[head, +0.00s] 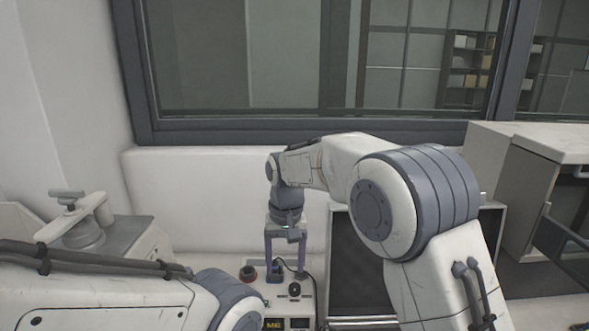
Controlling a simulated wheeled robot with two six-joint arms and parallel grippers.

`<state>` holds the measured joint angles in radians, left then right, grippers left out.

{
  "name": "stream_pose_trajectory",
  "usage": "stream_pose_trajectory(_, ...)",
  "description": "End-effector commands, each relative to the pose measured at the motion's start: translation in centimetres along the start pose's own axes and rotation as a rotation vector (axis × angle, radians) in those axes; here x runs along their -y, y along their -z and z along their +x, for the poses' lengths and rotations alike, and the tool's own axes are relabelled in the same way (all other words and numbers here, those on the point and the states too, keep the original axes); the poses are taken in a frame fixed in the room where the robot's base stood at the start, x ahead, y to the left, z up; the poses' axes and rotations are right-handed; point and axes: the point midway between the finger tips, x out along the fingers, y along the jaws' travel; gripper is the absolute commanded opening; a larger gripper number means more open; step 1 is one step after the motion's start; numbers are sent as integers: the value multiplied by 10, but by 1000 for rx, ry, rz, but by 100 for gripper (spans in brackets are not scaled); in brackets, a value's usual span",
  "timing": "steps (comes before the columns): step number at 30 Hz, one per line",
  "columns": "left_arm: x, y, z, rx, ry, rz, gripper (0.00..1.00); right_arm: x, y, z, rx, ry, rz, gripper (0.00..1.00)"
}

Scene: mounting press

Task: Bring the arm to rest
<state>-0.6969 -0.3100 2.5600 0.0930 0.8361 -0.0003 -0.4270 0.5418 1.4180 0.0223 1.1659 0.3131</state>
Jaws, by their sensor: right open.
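My right arm reaches from the lower right toward the middle of the head view. Its right gripper (285,258) points straight down, with two purple-grey fingers spread apart and nothing clearly held between them. The fingers are over or just behind a white control unit (305,309) with dark knobs and a small yellow-lit display. I cannot tell whether the fingertips touch it. My left arm lies across the lower left corner, and its gripper is outside the view.
A grey-white machine (120,238) with a handle on top stands at the left. A dark-fronted cabinet (357,270) is behind my right arm. A pale counter (555,143) is at the right. A wall and a large window (290,60) close off the back.

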Motion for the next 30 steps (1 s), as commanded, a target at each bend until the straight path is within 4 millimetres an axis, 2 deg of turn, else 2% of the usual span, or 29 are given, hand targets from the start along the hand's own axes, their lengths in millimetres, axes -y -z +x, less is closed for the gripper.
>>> stream_pose_trajectory(1, 0, 0, 0, 0, 0, 0, 0, 6, -27, -10, -4, 7, -50, 72)
stream_pose_trajectory(7, 0, 0, 0, 0, 0, 0, 0, 10, -132, -23, -11, 32, -238, 72)
stream_pose_trajectory(12, 0, 0, 0, 0, 0, 0, 0, -6, -221, -14, -17, 50, -386, 72)
stream_pose_trajectory(15, 0, 0, 0, 0, 0, 0, 0, -18, -261, -4, -18, 57, -454, 72)
stream_pose_trajectory(18, 0, 0, 0, 0, 0, 0, 0, -28, -288, 5, -20, 61, -501, 72)
stream_pose_trajectory(21, 0, 0, 0, 0, 0, 0, 0, -35, -302, 11, -20, 63, -525, 72)
stream_pose_trajectory(30, 0, 0, 0, 0, 0, 0, 0, -37, -307, 13, -18, 63, -533, 72)
